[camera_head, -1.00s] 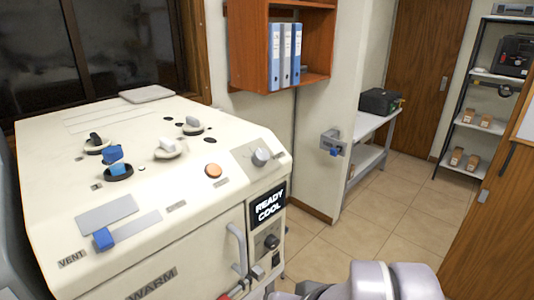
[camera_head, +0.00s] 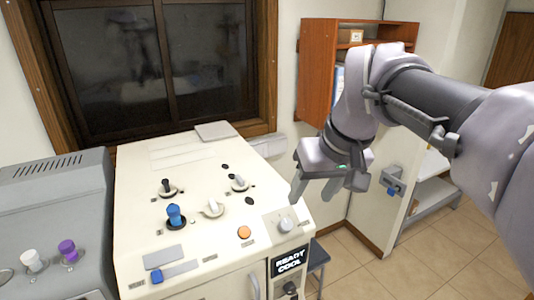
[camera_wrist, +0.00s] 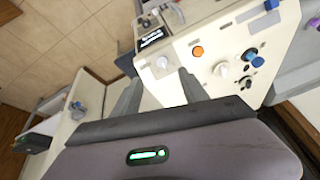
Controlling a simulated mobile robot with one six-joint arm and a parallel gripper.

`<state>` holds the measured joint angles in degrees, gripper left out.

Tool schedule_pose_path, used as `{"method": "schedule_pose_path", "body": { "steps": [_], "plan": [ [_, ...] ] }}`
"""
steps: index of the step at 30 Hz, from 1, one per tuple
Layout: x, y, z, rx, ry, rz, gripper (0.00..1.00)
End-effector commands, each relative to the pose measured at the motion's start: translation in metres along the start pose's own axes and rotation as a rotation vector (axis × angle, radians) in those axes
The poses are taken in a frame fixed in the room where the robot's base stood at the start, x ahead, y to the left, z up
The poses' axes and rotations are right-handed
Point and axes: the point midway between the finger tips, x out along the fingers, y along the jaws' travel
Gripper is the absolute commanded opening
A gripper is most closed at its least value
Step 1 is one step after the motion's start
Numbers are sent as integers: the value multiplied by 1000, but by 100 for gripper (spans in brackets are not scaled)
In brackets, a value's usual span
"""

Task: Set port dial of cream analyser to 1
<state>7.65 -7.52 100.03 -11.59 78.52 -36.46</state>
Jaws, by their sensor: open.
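The cream analyser (camera_head: 190,245) stands below the window, with several knobs and an orange button (camera_head: 244,232) on its sloping top. A pale round dial (camera_head: 285,224) sits on a grey plate at its right front corner, above the "READY COOL" display (camera_head: 289,262). A dark knob (camera_head: 291,287) is partly visible below the display. I cannot read which dial is the port dial. My gripper (camera_head: 328,190) is open and empty, above and behind the right edge of the analyser. In the wrist view, the pale dial (camera_wrist: 162,62) appears beyond my open fingers (camera_wrist: 160,82).
A grey machine (camera_head: 50,220) with a white and a purple knob stands at the left. A wooden wall shelf (camera_head: 318,75) is behind my arm. A small wall unit with a blue part (camera_head: 391,184) is to the right.

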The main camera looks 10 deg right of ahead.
Motion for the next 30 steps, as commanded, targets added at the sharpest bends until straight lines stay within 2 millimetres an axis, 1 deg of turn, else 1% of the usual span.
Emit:
{"method": "schedule_pose_path", "body": {
  "steps": [1,2,4,5,8,15,18,21,24,27,30],
  "plan": [
    [-14,3,-15,-18,-6,1,52],
    [-14,4,-19,-29,-9,2,52],
    [-8,6,-22,-40,-12,2,52],
    [-3,7,-21,-42,-13,2,52],
    [23,7,-19,-43,-14,2,52],
    [98,7,-17,-41,-15,2,52],
    [124,7,-18,-41,-14,2,52],
    [144,7,-18,-40,-12,2,52],
    [155,7,-18,-40,-11,2,52],
    [162,7,-19,-41,-9,3,52],
    [164,7,-19,-40,-9,3,52]
  ]
}}
